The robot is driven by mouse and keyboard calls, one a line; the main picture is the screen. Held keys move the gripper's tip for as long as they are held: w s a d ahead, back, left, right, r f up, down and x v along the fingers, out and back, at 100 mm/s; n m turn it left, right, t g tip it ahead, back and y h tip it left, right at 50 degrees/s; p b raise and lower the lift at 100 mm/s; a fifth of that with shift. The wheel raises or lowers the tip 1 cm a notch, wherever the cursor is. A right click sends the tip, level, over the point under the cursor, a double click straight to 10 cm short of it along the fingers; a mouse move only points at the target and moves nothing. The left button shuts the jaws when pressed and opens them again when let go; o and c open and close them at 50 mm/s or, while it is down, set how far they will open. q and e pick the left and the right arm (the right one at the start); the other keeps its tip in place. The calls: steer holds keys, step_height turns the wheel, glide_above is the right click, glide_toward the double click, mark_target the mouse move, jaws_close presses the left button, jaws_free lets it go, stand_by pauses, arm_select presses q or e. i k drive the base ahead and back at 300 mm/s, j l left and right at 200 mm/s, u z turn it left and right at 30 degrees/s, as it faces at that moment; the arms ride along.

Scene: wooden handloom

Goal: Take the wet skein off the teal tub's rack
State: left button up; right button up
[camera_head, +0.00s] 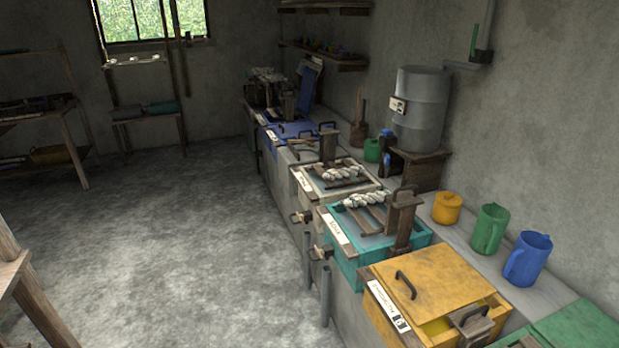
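The teal tub (408,241) stands in the row of tubs along the right wall, with a white label on its front. A wooden rack (362,223) lies over its opening, and a dark wooden upright (403,215) stands at its right side. A pale, twisted skein (364,199) lies across the rack near the tub's far edge. I cannot tell from here how wet it is. Neither of my grippers is in view.
A cream tub (302,182) beyond holds another pale skein (343,173). A yellow lidded tub (432,275) stands nearer. Yellow (447,208), green (489,229) and blue (527,259) jugs stand on the ledge behind. The concrete floor (190,220) on the left is clear.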

mark_target(355, 200)
steer(key=i+j+u, duration=0.3)
steer(key=i, duration=0.5)
steer(key=i+u, duration=0.3)
steer(key=i, duration=0.5)
steer(key=i+z, duration=0.4)
steer(key=i+j+z, duration=0.2)
steer(key=z, duration=0.2)
steer(key=i+j+z, duration=0.25)
steer(key=z, duration=0.15)
steer(key=i+j+z, duration=0.2)
steer(key=j+z, duration=0.2)
steer(key=l, duration=0.1)
